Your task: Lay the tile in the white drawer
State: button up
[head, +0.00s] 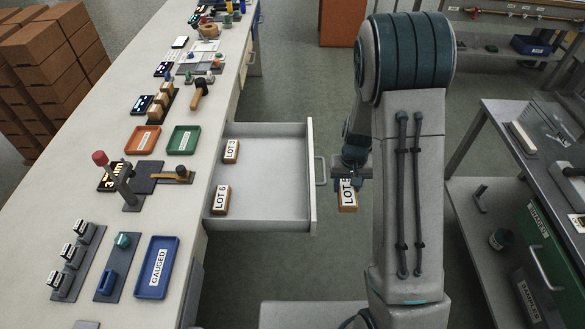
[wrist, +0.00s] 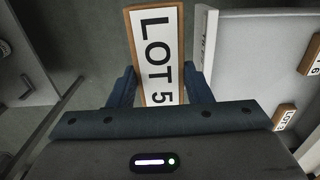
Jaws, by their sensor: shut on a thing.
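A wooden tile with a white "LOT 5" label (wrist: 158,50) is held between the blue fingers of my gripper (wrist: 161,88) in the wrist view. In the head view the tile (head: 348,195) shows just right of the drawer front, partly hidden by my arm. My gripper is shut on it, outside the drawer. The white drawer (head: 268,176) is pulled out from the bench. Two similar labelled tiles lie in it along its left side: one at the back (head: 231,151) and a "LOT 6" tile (head: 221,200) nearer the front. The drawer's middle and right are bare.
The drawer's front panel (head: 312,177) and handle stand between the held tile and the drawer's inside. The long bench (head: 115,215) at left carries trays, including a blue "GAUGED" tray (head: 157,267). A dark-topped table with a green drawer (head: 548,240) stands at right.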

aim_at(273, 177)
jog(key=z, duration=0.4)
jog(key=i, duration=1.05)
jog(key=u, duration=1.05)
